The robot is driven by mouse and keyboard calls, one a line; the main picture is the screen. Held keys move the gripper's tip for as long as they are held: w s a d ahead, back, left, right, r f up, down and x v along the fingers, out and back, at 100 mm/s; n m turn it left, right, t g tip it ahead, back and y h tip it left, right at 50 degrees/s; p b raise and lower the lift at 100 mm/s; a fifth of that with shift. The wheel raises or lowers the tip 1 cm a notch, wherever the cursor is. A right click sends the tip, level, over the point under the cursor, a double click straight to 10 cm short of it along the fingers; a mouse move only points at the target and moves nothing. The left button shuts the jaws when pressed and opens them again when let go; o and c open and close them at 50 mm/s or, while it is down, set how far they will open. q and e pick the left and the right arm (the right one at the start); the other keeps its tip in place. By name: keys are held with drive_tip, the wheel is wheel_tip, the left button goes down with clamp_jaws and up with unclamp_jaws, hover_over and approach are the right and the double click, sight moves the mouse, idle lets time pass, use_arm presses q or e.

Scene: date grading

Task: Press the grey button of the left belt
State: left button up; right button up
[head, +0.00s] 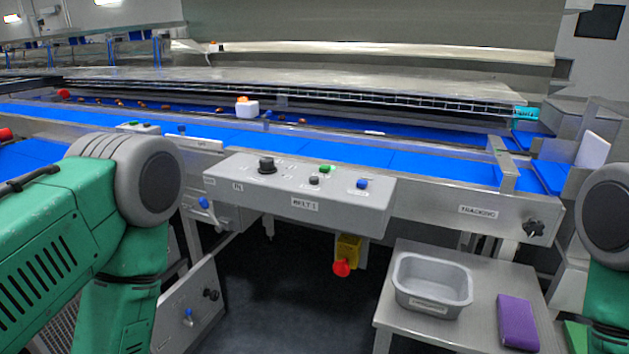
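A grey control box (290,195) labelled "BELT 1" stands out from the conveyor's front, in the middle of the head view. On its top are a small dark grey button (314,181), a green button (326,169), a blue button (362,184) and a large black knob (267,165). The blue belt (300,146) runs behind it. A second, smaller panel with a green button (133,124) and a blue button (181,129) sits farther left, partly hidden by my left arm. My arms show at both sides, but neither gripper is in view. Nothing of mine touches the buttons.
A red knob on a yellow housing (348,249) hangs below the box. A side table (395,308) at lower right bears a grey tub (433,285) and a purple block (517,322). Small brown dates and a white block (247,109) lie along the back belt.

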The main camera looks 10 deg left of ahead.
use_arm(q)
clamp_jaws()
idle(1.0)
